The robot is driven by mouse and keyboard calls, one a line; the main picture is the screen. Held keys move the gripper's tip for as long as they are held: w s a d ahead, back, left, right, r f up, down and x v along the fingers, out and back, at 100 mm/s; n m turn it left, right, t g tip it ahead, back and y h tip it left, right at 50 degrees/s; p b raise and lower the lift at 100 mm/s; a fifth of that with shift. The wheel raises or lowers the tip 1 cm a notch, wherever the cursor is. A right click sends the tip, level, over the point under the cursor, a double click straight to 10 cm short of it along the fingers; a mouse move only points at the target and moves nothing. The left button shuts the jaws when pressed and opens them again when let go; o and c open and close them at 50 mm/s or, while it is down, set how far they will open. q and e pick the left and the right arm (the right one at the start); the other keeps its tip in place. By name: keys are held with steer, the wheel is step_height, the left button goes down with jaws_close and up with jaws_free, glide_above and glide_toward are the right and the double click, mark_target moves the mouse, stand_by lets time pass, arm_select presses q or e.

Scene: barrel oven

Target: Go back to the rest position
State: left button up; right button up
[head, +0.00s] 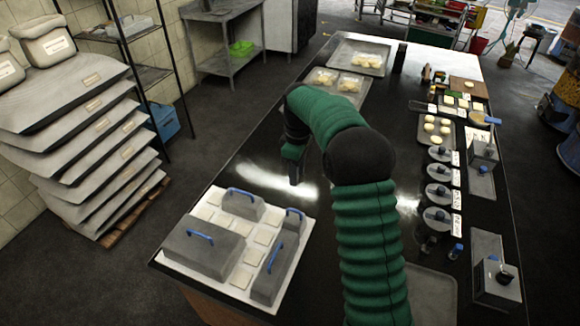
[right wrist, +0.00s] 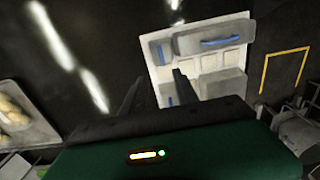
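My right gripper (head: 293,168) hangs over the black table (head: 230,160), near the middle of its left half. In the right wrist view its two fingers (right wrist: 157,92) stand apart with nothing between them, so it is open. It is just beyond the white board (head: 205,275), which holds grey blocks with blue handles (head: 205,250). The board also shows in the right wrist view (right wrist: 242,30), past the fingertips. My right arm's green sleeve covers part of the table's middle. My left gripper is in neither view.
Trays with pale dough pieces (head: 358,57) lie at the table's far end. Several round grey-lidded tools (head: 437,194) and a tray of dough balls (head: 437,128) line its right side. Stacked sacks (head: 90,130) stand on a pallet at the left. Floor is free between sacks and table.

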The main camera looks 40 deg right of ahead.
steer(key=s+a+f+m+t, duration=0.1)
steer(key=s+a+f+m, duration=0.1)
steer(key=s+a, duration=0.5)
steer(key=s+a+f+m+t, duration=0.1)
steer(key=s+a+f+m, duration=0.2)
steer(key=a, duration=1.4)
steer(key=s+f, duration=0.2)
steer(key=s, duration=0.3)
steer(key=shift+s+t+b, duration=0.3)
